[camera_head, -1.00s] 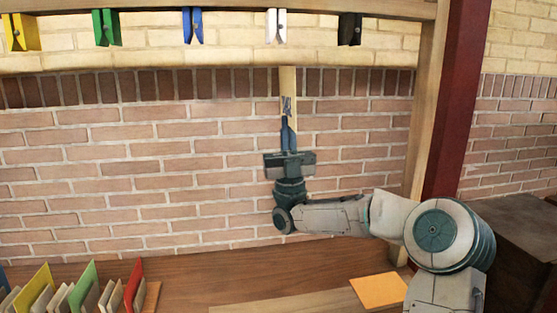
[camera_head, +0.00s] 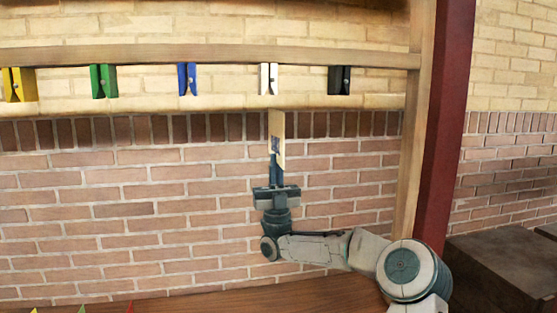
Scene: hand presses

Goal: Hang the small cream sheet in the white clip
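The white clip (camera_head: 269,78) hangs from the wooden rail, between the blue and the black clips. My gripper (camera_head: 276,158) points upward below it, shut on the small cream sheet (camera_head: 277,122). I cannot tell how far the sheet is from the clip in depth.
The wooden rail (camera_head: 215,56) also carries a yellow clip (camera_head: 18,84), a green clip (camera_head: 103,81), a blue clip (camera_head: 187,79) and a black clip (camera_head: 339,80). A brick wall is behind.

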